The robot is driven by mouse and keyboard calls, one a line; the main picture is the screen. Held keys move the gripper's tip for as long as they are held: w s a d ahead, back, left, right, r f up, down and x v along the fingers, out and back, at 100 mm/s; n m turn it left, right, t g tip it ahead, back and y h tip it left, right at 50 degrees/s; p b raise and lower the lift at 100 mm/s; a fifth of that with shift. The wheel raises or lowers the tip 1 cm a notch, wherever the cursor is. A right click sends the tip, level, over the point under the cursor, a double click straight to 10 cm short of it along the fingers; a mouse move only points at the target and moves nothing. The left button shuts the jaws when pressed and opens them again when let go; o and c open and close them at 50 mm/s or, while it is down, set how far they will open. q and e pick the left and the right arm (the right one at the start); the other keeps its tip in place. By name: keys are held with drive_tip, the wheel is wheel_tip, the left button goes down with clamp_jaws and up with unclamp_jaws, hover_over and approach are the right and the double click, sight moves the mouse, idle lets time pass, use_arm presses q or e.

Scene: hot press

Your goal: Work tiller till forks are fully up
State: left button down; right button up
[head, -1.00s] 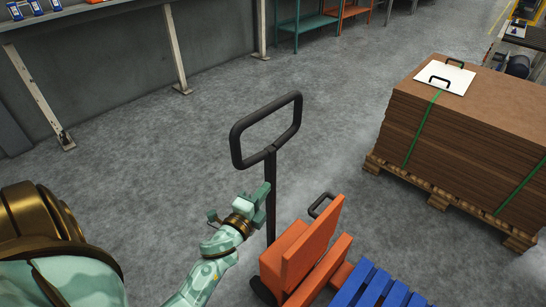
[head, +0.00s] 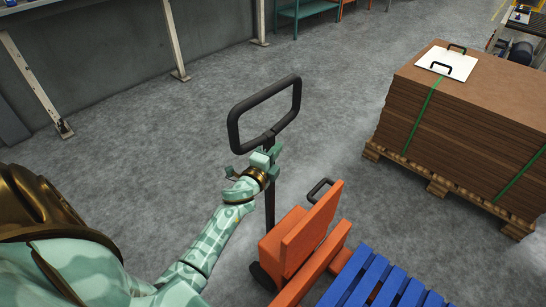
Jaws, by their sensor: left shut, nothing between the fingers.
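The pallet jack's tiller (head: 270,205) is a dark upright bar topped by a black loop handle (head: 264,113). It rises from the orange jack body (head: 310,235). My left gripper (head: 268,158) is at the tiller bar just below the loop. It is shut with nothing between its fingers; I cannot tell whether it touches the bar. The jack's forks are mostly hidden by the orange body and a blue slatted pallet (head: 375,282) at the lower right. My right gripper is not in view.
A wooden pallet (head: 437,187) with a strapped stack of brown boards (head: 455,130) stands at the right, a white plate with black handles (head: 446,63) on top. The grey floor (head: 170,140) at left is clear.

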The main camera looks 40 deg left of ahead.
use_arm(q)
drive_tip(key=shift+a, duration=1.3)
drive_tip(key=shift+r, duration=0.1)
